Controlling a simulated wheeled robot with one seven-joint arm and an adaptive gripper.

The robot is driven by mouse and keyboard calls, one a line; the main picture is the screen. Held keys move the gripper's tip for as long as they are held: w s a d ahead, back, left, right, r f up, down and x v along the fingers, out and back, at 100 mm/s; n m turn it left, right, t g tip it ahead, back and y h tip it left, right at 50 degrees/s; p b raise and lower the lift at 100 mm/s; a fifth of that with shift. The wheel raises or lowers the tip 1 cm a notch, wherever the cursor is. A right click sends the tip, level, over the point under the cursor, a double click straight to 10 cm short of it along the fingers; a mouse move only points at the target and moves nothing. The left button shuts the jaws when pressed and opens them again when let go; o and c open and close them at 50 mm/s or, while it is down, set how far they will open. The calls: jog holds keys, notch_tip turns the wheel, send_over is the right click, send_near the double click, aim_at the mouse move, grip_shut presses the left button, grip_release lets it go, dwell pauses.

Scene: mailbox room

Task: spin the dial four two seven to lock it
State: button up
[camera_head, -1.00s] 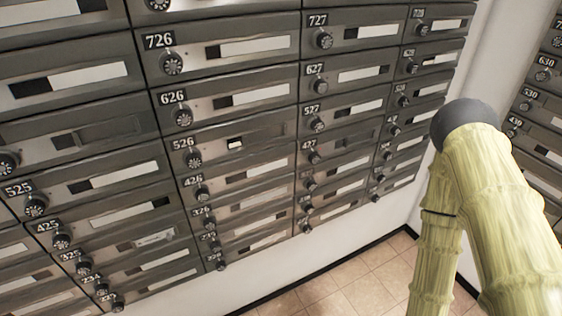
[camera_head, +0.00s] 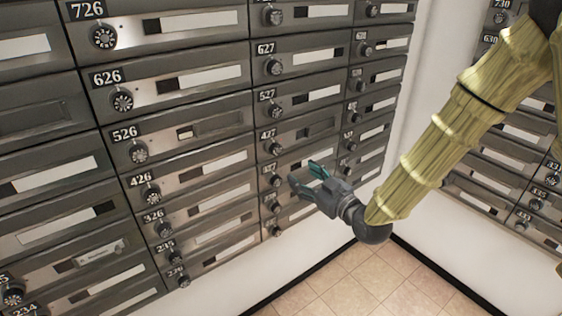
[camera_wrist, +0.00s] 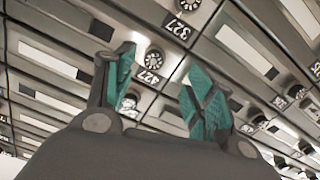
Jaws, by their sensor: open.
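The 427 dial (camera_head: 269,148) is a small dark round knob below its number plate on the grey mailbox wall. In the wrist view the 427 dial (camera_wrist: 155,57) shows between the finger pads, its plate just below it, with white markings too small to read. My gripper (camera_head: 305,176) is open and empty, with teal finger pads. In the head view it is in front of the boxes below 427 and to the right of the dial, pointing toward the wall. In the wrist view my gripper (camera_wrist: 160,68) appears apart from the dial.
The 527 dial (camera_head: 273,111) is above and the 426 dial (camera_head: 140,196) is in the column to the left. More mailboxes line the right-hand wall (camera_head: 500,165). The tiled floor (camera_head: 345,280) below is clear.

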aim_at(278, 151)
jog(key=shift+n+y, duration=0.3)
jog(key=x, duration=0.3)
jog(key=r+x, duration=0.1)
jog(key=x, duration=0.3)
jog(key=r+p+x, duration=0.1)
jog(key=x, duration=0.3)
jog(key=shift+w+r, duration=0.2)
jog(key=c, duration=1.1)
